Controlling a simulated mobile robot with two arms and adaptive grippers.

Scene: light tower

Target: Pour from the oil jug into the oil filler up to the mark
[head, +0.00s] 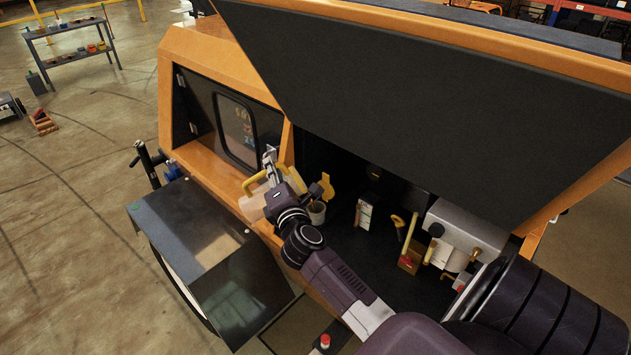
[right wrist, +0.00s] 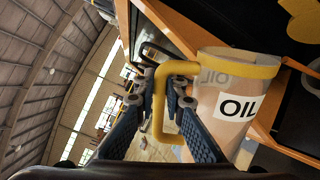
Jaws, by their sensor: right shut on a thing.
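The oil jug (head: 249,208) is a pale translucent container with a yellow handle, at the orange edge of the open engine bay. Its white "OIL" label shows on the jug in the right wrist view (right wrist: 205,110). My right gripper (head: 269,163) is shut on the yellow handle, and its fingers (right wrist: 160,98) are on either side of it. A grey cup-like neck with a raised yellow cap, seemingly the oil filler (head: 317,211), stands just right of the gripper. The oil level, the mark and the jug's exact tilt cannot be made out. My left gripper is not in view.
The raised dark hood (head: 430,110) overhangs the bay. A white-and-yellow part (head: 364,215), a yellow-handled rod (head: 398,221) and a grey box (head: 465,230) stand farther right inside. A dark fender-like box (head: 205,255) lies front left. Open floor extends left.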

